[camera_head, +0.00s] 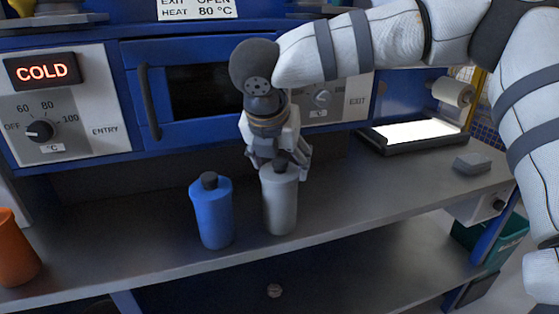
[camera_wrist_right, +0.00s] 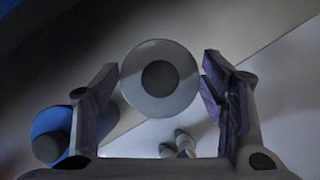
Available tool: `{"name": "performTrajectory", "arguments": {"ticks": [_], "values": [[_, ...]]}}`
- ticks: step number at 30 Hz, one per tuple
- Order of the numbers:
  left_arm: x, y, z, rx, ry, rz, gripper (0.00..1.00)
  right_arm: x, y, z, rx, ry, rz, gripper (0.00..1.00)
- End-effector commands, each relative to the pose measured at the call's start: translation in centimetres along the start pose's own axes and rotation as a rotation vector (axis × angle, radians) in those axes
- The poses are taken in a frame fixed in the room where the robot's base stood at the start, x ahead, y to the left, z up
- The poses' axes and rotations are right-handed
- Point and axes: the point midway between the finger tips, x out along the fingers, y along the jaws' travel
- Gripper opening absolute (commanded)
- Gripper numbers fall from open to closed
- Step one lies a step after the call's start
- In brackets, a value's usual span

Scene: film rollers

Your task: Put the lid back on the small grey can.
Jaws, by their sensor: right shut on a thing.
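The grey can (camera_head: 280,203) stands upright on the steel bench, right of the blue can. A dark round piece (camera_head: 280,163) like a cap shows at the middle of its top; whether it is the lid seated there or the neck is hard to tell. My right gripper (camera_head: 279,166) comes down from above and is shut on the grey can's upper part. In the right wrist view, the grey can's round top (camera_wrist_right: 136,85) lies between the two fingers (camera_wrist_right: 162,85). My left gripper is out of view.
The blue can (camera_head: 213,215), with a dark cap, stands close to the left. It also shows in the right wrist view (camera_wrist_right: 50,122). An orange can (camera_head: 15,252) is at the left edge. A blue machine (camera_head: 195,135) stands behind; a grey block (camera_head: 472,163) lies right. The bench between is clear.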

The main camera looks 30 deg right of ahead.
Motion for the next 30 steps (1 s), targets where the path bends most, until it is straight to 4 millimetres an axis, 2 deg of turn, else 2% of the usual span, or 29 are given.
{"name": "performTrajectory", "arguments": {"ticks": [14,15,17,18,25,27,30], "values": [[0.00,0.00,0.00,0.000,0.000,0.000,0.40,-0.01,0.03,-0.03,0.000,0.000,0.000,0.34],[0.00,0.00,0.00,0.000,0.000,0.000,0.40,0.00,0.03,-0.03,0.000,0.000,0.000,0.72],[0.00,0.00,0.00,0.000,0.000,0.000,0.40,0.00,0.03,-0.03,0.000,0.000,0.000,0.86],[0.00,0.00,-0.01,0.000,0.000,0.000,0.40,0.00,0.03,-0.02,0.000,0.000,0.000,0.89],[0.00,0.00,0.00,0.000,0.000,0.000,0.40,0.00,0.03,-0.03,0.000,0.000,0.000,0.89],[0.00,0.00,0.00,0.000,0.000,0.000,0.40,0.01,0.03,-0.03,0.000,0.000,0.000,1.00],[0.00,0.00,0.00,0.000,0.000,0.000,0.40,0.01,0.03,-0.03,0.000,0.000,0.000,1.00]]}}
